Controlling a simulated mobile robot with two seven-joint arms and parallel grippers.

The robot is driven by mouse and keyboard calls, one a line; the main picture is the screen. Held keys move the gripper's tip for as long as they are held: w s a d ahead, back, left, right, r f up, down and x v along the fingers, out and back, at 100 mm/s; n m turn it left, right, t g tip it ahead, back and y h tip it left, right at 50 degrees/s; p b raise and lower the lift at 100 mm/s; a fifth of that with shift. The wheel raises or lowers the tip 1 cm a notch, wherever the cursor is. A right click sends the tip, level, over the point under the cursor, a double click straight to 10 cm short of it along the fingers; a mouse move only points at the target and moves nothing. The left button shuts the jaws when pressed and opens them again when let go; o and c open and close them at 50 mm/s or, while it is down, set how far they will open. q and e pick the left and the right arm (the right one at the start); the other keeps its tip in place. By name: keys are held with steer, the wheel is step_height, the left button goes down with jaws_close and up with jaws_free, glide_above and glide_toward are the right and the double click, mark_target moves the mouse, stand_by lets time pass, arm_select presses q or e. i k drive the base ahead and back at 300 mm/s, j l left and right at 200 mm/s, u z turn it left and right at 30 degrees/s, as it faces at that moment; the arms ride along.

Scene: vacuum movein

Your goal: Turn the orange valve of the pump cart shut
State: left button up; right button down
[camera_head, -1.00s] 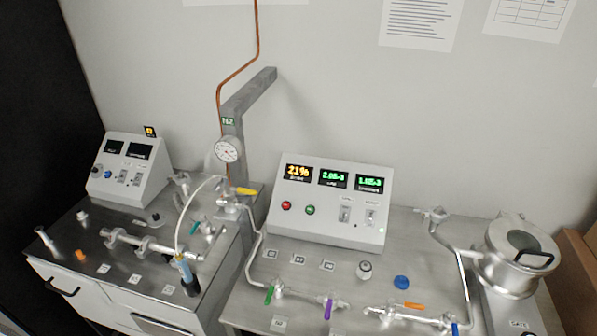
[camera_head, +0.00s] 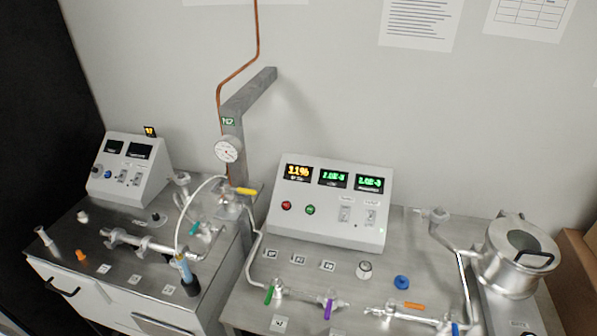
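An orange valve handle (camera_head: 414,306) lies along the steel pipe at the front of the right bench, pointing left-right. The pipe's left end (camera_head: 374,311) sits right of a purple handle (camera_head: 328,309), with a gap between. On the left cart (camera_head: 118,286) a small orange piece (camera_head: 81,255) lies near the front left; I cannot tell whether it is a cap or a handle. Neither of my grippers is in view, and nothing touches either orange part.
A grey control box (camera_head: 330,203) with lit displays stands on the right bench, near a green handle (camera_head: 269,295), a blue knob (camera_head: 401,282) and a lidded steel chamber (camera_head: 520,258). The gas post (camera_head: 234,150) carries a gauge (camera_head: 228,149) and a yellow handle (camera_head: 246,191).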

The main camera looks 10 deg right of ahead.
mark_target(392, 301)
steer(key=z, duration=1.25)
